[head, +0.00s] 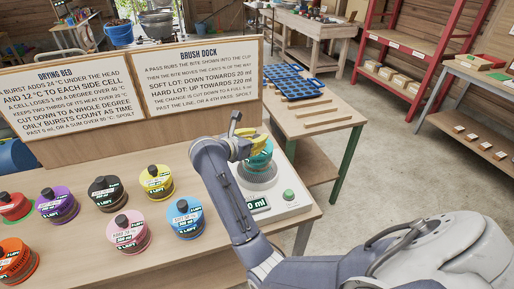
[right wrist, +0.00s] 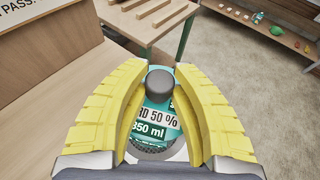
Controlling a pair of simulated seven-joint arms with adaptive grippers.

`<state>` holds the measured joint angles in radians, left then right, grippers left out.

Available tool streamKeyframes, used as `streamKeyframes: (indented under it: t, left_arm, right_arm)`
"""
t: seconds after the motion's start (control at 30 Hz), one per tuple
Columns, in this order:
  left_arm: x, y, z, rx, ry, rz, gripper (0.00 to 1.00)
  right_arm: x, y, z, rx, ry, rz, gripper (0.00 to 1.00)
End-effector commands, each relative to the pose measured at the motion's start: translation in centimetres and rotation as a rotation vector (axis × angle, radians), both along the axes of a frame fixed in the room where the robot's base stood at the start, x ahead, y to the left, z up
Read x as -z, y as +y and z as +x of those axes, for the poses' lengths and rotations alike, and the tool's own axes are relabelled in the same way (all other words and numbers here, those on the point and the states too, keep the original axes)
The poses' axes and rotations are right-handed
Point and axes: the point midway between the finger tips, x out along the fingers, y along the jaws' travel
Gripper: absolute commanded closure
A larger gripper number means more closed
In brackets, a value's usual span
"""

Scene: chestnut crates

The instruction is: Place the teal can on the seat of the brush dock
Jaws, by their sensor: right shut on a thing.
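The teal can (head: 262,158) with a dark knob is between the yellow fingers of my right gripper (head: 246,148), over the round grey seat of the brush dock (head: 294,207). In the right wrist view, the fingers of the gripper (right wrist: 160,95) close around the dark knob and both sides of the teal can (right wrist: 158,104); its label reads "50 %" and "350 ml". A strip of the dock's grey mesh (right wrist: 150,153) shows below it. I cannot tell whether the can touches the seat. My left gripper is not in view.
Several coloured cans, such as the blue one (head: 186,218) and yellow one (head: 156,183), stand left of the dock. Two sign boards (head: 195,90) stand behind. A side table (head: 320,128) holds a blue tray (head: 292,84) and wooden strips.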

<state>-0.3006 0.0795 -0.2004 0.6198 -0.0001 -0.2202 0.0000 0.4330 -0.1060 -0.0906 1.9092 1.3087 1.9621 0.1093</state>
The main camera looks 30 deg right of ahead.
Motion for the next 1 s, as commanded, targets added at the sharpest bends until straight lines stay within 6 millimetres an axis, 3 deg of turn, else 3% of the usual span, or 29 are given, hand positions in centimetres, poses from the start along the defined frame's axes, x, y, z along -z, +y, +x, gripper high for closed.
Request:
streamKeyframes:
  t: [0.33,0.83,0.87,1.0]
  left_arm:
    - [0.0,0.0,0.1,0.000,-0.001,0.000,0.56]
    - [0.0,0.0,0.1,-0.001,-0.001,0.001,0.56]
    - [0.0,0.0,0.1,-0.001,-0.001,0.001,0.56]
    - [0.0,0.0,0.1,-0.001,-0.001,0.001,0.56]
  right_arm:
    - [3.6,-0.1,0.0,0.000,0.002,-0.004,1.00]
    - [4.2,-0.1,0.0,0.001,0.000,-0.002,1.00]
    - [4.3,0.0,0.0,0.001,0.002,0.000,0.73]
    - [4.3,0.0,0.0,0.001,0.001,0.000,0.56]
